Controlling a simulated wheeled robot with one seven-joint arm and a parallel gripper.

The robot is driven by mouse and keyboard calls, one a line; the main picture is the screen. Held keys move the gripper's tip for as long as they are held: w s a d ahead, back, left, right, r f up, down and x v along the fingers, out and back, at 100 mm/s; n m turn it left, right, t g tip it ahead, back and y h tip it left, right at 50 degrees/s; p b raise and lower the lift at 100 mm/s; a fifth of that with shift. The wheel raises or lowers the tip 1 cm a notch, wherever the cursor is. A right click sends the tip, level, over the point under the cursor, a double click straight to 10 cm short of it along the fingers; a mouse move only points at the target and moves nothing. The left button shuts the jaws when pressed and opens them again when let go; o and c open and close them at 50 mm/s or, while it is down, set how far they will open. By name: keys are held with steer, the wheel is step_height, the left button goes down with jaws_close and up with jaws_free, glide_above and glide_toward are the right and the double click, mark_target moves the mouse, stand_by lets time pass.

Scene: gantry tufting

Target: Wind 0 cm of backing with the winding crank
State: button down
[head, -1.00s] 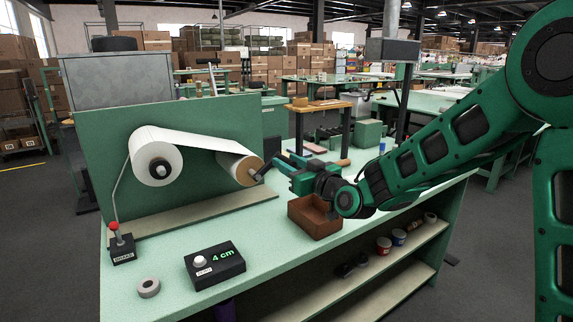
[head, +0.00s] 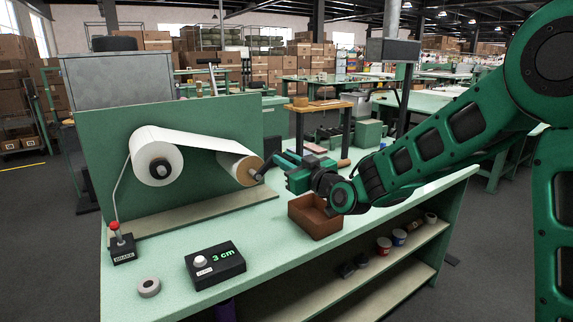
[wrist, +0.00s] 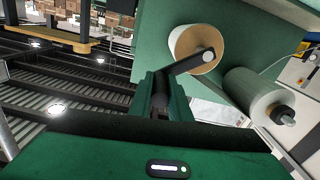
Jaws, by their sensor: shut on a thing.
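My gripper (head: 279,164) is shut on the winding crank (head: 266,167) at the right end of the green panel (head: 100,160). In the wrist view my gripper (wrist: 161,98) has its fingers around the crank handle, and the dark crank arm (wrist: 189,63) runs up to the right to the take-up roll's hub. The take-up roll (head: 232,160) has a brown core face. White backing (head: 190,138) stretches from it to the large white supply roll (head: 149,158) on the left. The black counter box (head: 214,266) reads 3 cm.
A brake box (head: 123,248) with a red-knobbed lever stands at the bench's left. A grey tape ring (head: 149,287) lies near the front edge. A brown open box (head: 315,218) sits below my gripper. Spools stand on the shelf (head: 375,270) beneath.

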steer(key=c, duration=1.6)
jaws_free()
steer(key=shift+c, duration=0.2)
steer(key=v, duration=1.1)
steer(key=shift+w+f, duration=0.1)
steer(key=shift+w, duration=0.05)
